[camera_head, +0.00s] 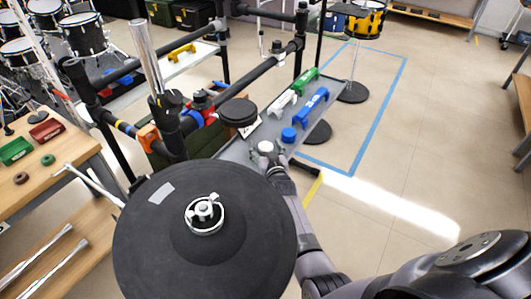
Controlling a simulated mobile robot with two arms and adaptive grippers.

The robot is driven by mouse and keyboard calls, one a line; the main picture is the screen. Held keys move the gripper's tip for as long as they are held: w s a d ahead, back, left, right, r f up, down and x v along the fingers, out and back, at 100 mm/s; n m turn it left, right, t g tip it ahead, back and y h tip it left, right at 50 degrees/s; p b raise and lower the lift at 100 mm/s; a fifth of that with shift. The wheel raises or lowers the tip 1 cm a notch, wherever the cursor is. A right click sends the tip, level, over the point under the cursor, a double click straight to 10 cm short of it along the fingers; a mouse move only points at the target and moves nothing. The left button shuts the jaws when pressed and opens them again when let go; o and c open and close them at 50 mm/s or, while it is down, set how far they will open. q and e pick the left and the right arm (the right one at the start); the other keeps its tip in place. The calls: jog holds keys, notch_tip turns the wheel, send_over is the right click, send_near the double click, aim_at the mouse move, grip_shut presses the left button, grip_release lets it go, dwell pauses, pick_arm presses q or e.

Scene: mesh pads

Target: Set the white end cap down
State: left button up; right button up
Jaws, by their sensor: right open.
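The white end cap (265,146) is a small round pale piece at the near edge of a grey tray (236,151). My right gripper (264,157) reaches up from the lower right and is open, with its fingers at the cap. The fingers are small and partly hidden, so I cannot tell whether they touch the cap or whether it rests fully on the tray. A blue round cap (289,134) lies to its right. My left gripper is not in view.
A large black cymbal pad (150,240) fills the near left and hides part of the rack. Rack bars (245,79) stand to the left.

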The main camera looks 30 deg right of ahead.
jog(key=c, duration=1.2)
